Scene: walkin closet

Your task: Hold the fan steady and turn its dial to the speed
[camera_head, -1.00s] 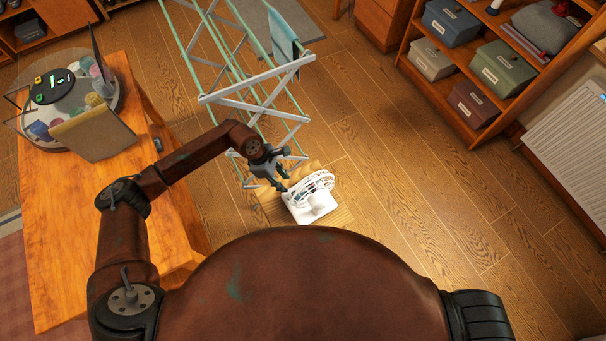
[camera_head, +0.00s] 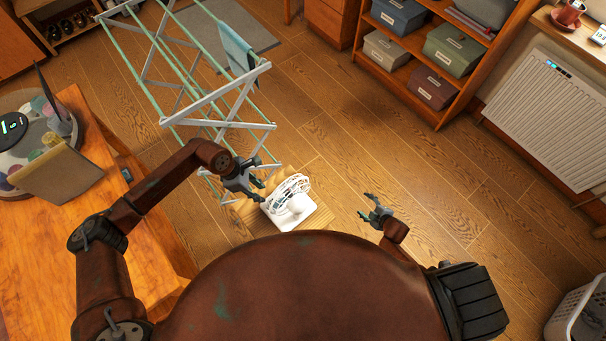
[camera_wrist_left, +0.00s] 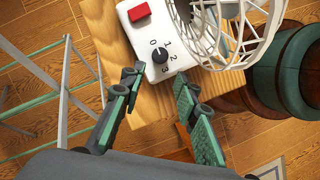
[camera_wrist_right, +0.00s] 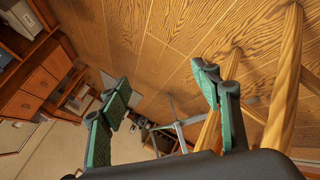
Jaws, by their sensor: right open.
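The white fan (camera_head: 297,209) stands on a small wooden stool top (camera_head: 249,217), with its round wire cage at the back. In the left wrist view its white base (camera_wrist_left: 142,35) carries a red button (camera_wrist_left: 139,12) and a dark dial (camera_wrist_left: 160,56) with marks 0, 1, 2 and 3. I cannot tell which mark the dial points at. My left gripper (camera_head: 261,190) is open beside the fan; its fingertips (camera_wrist_left: 158,76) lie either side of the dial's near edge, apparently not gripping it. My right gripper (camera_head: 367,205) is open and empty, to the right of the fan, clear of it.
A drying rack (camera_head: 215,105) stands close behind the fan and left arm. A wooden table (camera_head: 110,215) is at left. Shelves with boxes (camera_head: 455,45), a white radiator (camera_head: 550,110) and a laundry basket (camera_head: 580,310) are at right. Floor between fan and shelves is clear.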

